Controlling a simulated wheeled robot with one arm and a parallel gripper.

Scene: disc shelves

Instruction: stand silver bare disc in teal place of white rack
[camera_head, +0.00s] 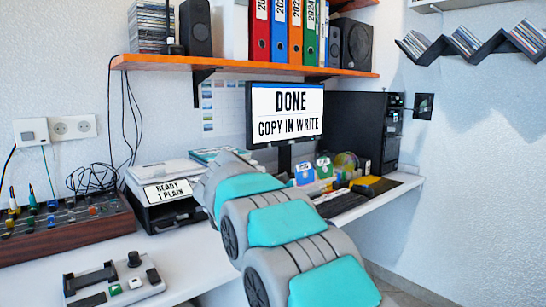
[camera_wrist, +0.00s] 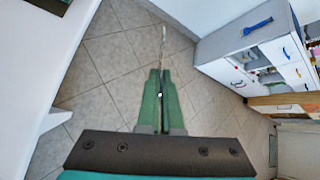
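My gripper (camera_wrist: 161,72) shows in the wrist view with its two green fingers close together on a thin upright piece seen edge-on. This piece looks like a disc (camera_wrist: 163,45) and sticks out past the fingertips over the tiled floor. Its face does not show, so I cannot confirm that it is silver and bare. In the head view my arm covers the middle of the desk and my gripper cannot be made out. I cannot pick out the white rack or its teal place in either view.
The desk (camera_head: 205,262) carries a monitor (camera_head: 286,112) reading "DONE COPY IN WRITE", a black computer tower (camera_head: 357,128), a printer (camera_head: 168,208) labelled "READY 1 PLAIN" and a control box (camera_head: 113,283). An orange shelf (camera_head: 250,67) hangs above. White drawers (camera_wrist: 240,50) stand beside open floor (camera_wrist: 105,95).

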